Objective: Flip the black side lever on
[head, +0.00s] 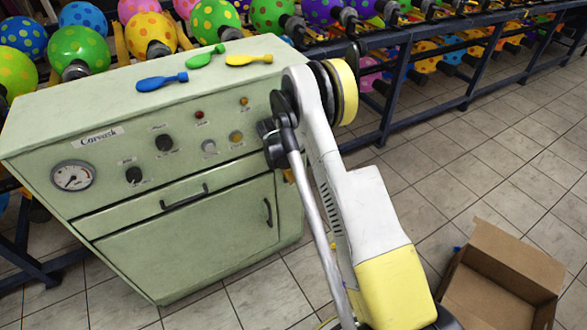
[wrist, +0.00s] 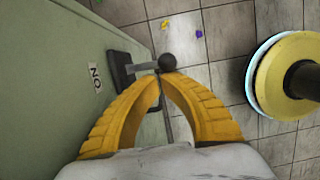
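The black side lever (wrist: 168,62) shows in the wrist view as a round black knob on a short metal stem, fixed to a dark plate (wrist: 121,70) on the green cabinet's side. My gripper (wrist: 160,78) has yellow ridged fingers whose tips come together just below the knob and stem. The fingers look shut, with the knob beyond the tips rather than between them. I cannot tell whether the tips touch the lever. The green cabinet (head: 185,245) stands at the left there.
A white label (wrist: 95,77) with the letters N and O is near the lever plate. Flat balloons, one blue (head: 162,82), lie on the cabinet top. Racks of balloons (head: 420,60) stand behind. An open cardboard box (head: 500,275) is on the floor at right. Tiled floor lies between.

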